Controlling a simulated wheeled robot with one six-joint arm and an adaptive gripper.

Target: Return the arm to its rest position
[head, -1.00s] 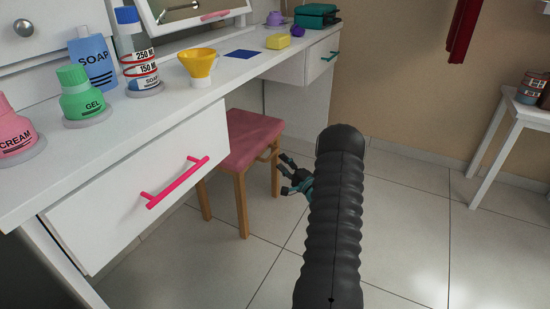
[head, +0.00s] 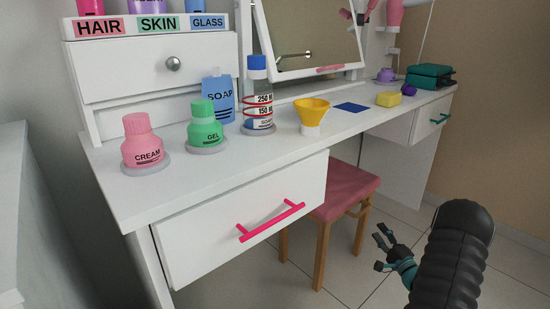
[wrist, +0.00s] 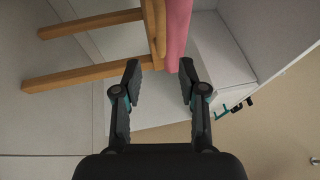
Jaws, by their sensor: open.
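My gripper (head: 381,249) is at the lower right of the head view, in front of the vanity and to the right of the stool, with my dark ribbed arm behind it. Its two fingers are apart, and it holds nothing. In the wrist view my gripper (wrist: 160,82) is also open, with nothing between the fingertips. The pink-seated wooden stool (head: 345,192) stands beyond the fingers; its legs (wrist: 85,75) and pink seat edge (wrist: 177,30) show in the wrist view. I cannot tell the exact gap to it.
The white vanity (head: 225,173) holds a pink cream bottle (head: 142,145), green gel bottle (head: 204,130), blue soap bottle (head: 217,98), ringed bottle (head: 258,105), yellow funnel (head: 312,112) and yellow sponge (head: 388,99). A drawer with a pink handle (head: 270,221) faces me. Tiled floor (head: 345,287) is open.

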